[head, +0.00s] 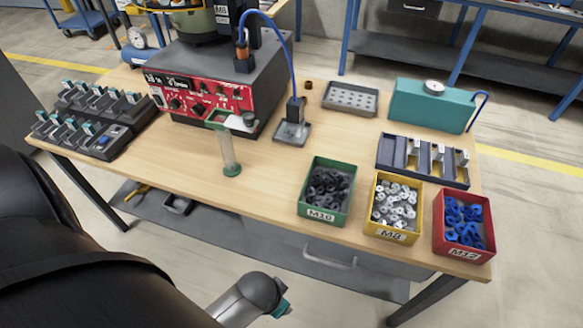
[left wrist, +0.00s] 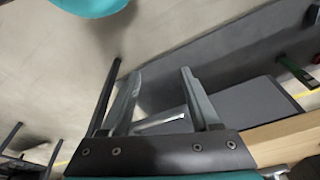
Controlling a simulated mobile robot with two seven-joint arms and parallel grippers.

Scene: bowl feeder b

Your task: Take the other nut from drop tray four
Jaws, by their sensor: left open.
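A dark blue divided tray (head: 450,181) stands at the right back of the table. Its compartments hold pale metal and yellowish parts, except the leftmost, which looks dark. No number on it is readable, and I cannot tell which place is drop tray four or make out a single nut there. A small grey tray (head: 282,139) sits under a blue-hosed nozzle. My left gripper (left wrist: 163,73) is open and empty in the left wrist view, below table height. In the head view only a teal bit of it (head: 283,308) shows, in front of the table. My right gripper is not visible.
Green M10 (head: 322,215), yellow M8 (head: 392,236) and red M12 (head: 464,252) bins of nuts line the front right edge. A red-fronted feeder machine (head: 205,95), clear tube (head: 228,150), grey perforated tray (head: 350,98) and teal block (head: 425,108) stand around.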

